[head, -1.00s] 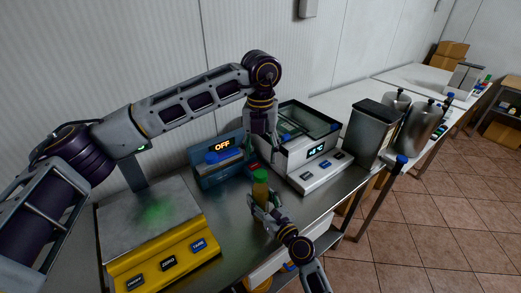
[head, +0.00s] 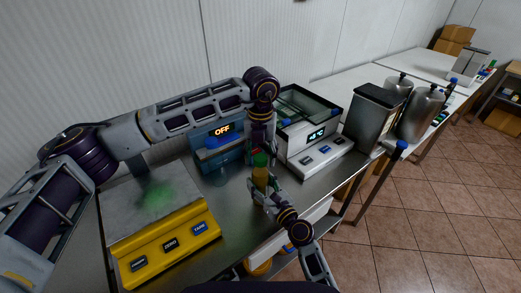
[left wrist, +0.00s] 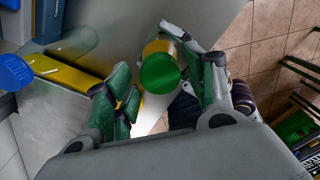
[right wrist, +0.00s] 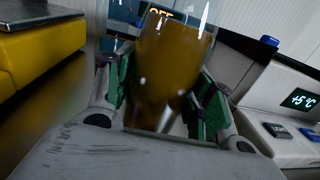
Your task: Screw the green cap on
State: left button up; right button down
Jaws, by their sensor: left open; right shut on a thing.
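A bottle of amber-brown liquid (head: 260,177) stands upright in my right gripper (head: 262,192), which is shut on it. The bottle fills the middle of the right wrist view (right wrist: 165,70); its top is cut off there. The green cap (head: 260,160) sits at the top of the bottle; whether it is threaded on, I cannot tell. In the left wrist view the green cap (left wrist: 159,74) shows from above, between the fingers of my left gripper (left wrist: 166,68). My left gripper is open, pointing down over the cap, its fingers apart from it.
A blue device reading OFF (head: 208,160) and a yellow scale (head: 165,250) stand left of the bottle. A clear glass vessel (head: 222,176) stands between. The steel counter's front edge is close to the bottle.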

pick_arm(q)
jog(key=c, duration=1.1)
jog(key=m, duration=0.5)
jog(key=shift+m, duration=0.4)
jog(key=m, duration=0.6)
jog(key=o, duration=1.2)
notch_tip(320, 180, up, 12)
